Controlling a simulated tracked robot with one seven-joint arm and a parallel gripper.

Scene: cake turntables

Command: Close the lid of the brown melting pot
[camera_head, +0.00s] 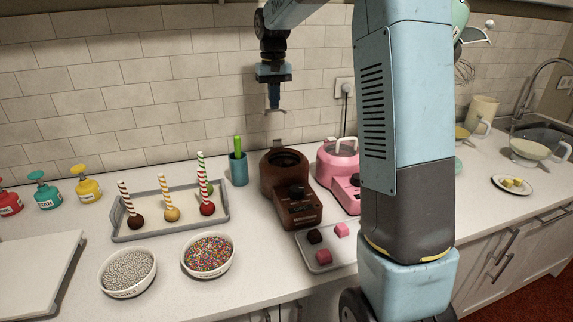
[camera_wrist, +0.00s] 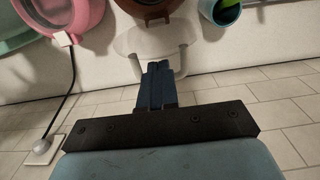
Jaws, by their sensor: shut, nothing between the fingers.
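The brown melting pot (camera_head: 283,182) stands on the counter with its round bowl open. It also shows at the top of the wrist view (camera_wrist: 152,10). Its clear lid (camera_wrist: 136,42) is raised on the wall side of the pot in the wrist view, with a pale looped handle (camera_wrist: 182,62). In the head view the clear lid is hard to make out above the pot. My gripper (camera_head: 274,104) is above and behind the pot, near the wall. Its fingertips (camera_wrist: 156,66) are shut and empty, overlapping the lid's handle area; I cannot tell whether they touch.
A pink melting pot (camera_head: 338,164) with a white-handled lid stands to the right. A blue cup (camera_head: 238,170) with green tools stands to the left. A cake-pop tray (camera_head: 150,233), sprinkle bowls (camera_head: 208,274) and a small candy tray (camera_head: 322,265) are nearby. The tiled wall is close behind.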

